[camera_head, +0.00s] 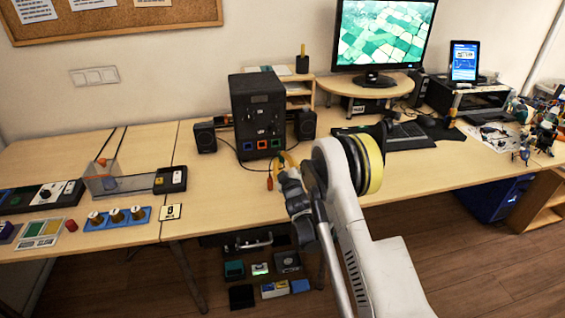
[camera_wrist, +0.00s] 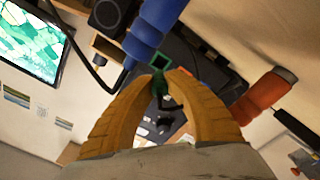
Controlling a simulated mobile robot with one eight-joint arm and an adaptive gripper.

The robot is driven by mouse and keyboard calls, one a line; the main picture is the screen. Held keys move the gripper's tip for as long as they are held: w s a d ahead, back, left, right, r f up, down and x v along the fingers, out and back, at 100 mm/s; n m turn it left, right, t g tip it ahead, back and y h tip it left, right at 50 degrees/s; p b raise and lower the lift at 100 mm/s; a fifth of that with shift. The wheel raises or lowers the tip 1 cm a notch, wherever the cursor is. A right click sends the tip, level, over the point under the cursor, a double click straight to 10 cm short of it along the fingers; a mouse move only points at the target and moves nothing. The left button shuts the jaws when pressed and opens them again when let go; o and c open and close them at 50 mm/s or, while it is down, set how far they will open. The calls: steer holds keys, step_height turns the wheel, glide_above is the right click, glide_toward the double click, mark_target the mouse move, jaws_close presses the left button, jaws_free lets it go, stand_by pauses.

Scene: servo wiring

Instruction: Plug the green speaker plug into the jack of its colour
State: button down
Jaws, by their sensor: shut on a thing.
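My gripper is shut on the green plug (camera_wrist: 158,87), between its two yellow-orange fingertips (camera_wrist: 160,78) in the wrist view. A green square frame (camera_wrist: 161,60) shows just beyond the tips; I cannot tell whether the plug touches it. In the head view my gripper (camera_head: 284,160) is in front of the lower right of the black speaker box (camera_head: 258,100). The green plug cannot be made out clearly there.
In the wrist view a blue cylinder (camera_wrist: 150,32) and an orange cylinder (camera_wrist: 262,96) flank the fingertips closely. A red-orange plug (camera_head: 270,183) hangs at the desk's front edge. Small speakers (camera_head: 205,137) (camera_head: 305,125) flank the box. A keyboard (camera_head: 400,137) lies to the right.

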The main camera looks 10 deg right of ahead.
mark_target(282, 161)
stand_by(0.3)
steer(key=shift+w, duration=2.85)
steer(key=shift+w, duration=1.5)
steer(key=c, duration=1.4)
jaws_free()
steer(key=s, duration=1.2)
